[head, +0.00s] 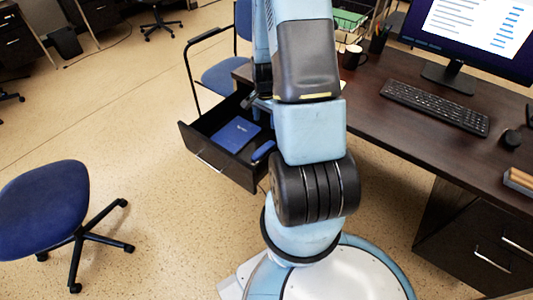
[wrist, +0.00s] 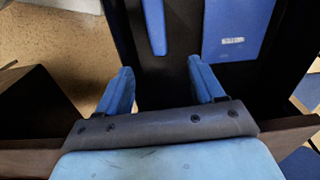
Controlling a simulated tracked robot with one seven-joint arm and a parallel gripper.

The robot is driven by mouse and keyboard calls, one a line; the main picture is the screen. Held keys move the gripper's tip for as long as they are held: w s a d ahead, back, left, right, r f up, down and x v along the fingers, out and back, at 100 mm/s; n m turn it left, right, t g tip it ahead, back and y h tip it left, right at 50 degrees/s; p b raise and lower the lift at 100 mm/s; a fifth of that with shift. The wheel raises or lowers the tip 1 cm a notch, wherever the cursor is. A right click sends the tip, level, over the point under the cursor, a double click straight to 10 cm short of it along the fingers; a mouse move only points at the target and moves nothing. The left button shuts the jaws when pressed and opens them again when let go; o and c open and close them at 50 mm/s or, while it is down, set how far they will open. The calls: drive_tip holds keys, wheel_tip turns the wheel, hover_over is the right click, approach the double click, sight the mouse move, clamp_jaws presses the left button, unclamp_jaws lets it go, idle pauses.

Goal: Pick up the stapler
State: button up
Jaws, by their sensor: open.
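A narrow blue object, which looks like the stapler (head: 263,150), lies in the open drawer in the head view, close beside my arm. In the wrist view the stapler (wrist: 155,27) lies ahead of my gripper (wrist: 160,72), in line with the gap between its two blue fingers. The fingers are spread apart, with nothing between them. The stapler's far end is cut off by the top of the wrist view. My gripper is mostly hidden behind my arm in the head view.
A blue book or folder (head: 236,133) lies in the drawer (head: 215,172) left of the stapler; it also shows in the wrist view (wrist: 240,28). Dark drawer walls stand close around my gripper. The desk (head: 400,130) holds a keyboard, mug and monitor. Blue chairs stand nearby.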

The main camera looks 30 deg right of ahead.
sight(265, 146)
drive_tip(key=shift+m, duration=0.3)
drive_tip(key=f, duration=1.1)
drive_tip(key=shift+s+d+f, duration=0.15)
drive_tip(key=shift+s+d, duration=0.1)
drive_tip(key=shift+s, duration=0.05)
drive_tip(key=shift+w+a+f, duration=0.1)
drive_tip(key=shift+a+f, duration=0.05)
drive_tip(key=shift+f, duration=1.15)
drive_tip(key=shift+w+a+f, duration=0.1)
drive_tip(key=shift+a+f, duration=0.05)
drive_tip(key=shift+f, duration=1.1)
drive_tip(key=c, duration=1.2)
drive_tip(key=shift+r, duration=0.15)
